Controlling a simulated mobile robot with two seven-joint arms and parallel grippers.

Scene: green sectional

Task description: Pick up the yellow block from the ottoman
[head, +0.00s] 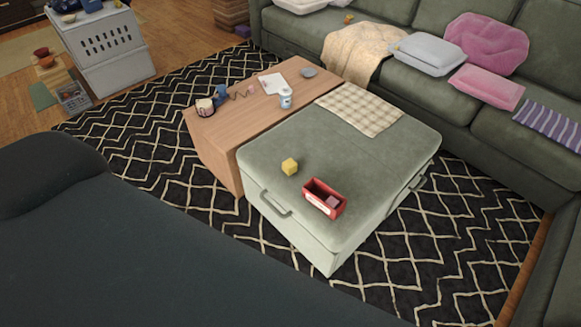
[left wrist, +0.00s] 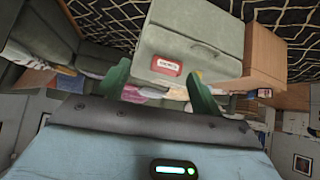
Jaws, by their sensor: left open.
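The yellow block (head: 290,167) sits on top of the green ottoman (head: 285,140), near its front-left edge in the head view. A small red box (head: 309,196) with a pinkish item inside stands to the right of the block, apart from it. My left gripper (left wrist: 157,70) shows in the left wrist view with its two green fingers spread and nothing visible between them. The ottoman (left wrist: 190,40) and red box (left wrist: 167,66) appear beyond the fingers there. Neither gripper shows in the head view.
A wooden table (head: 240,115) holding a cup (head: 285,98) and small items adjoins the ottoman's left side. A plaid cloth (head: 362,110) covers its far edge. A green sofa (head: 390,75) with pillows stands behind. A large dark surface (head: 130,250) fills the lower left.

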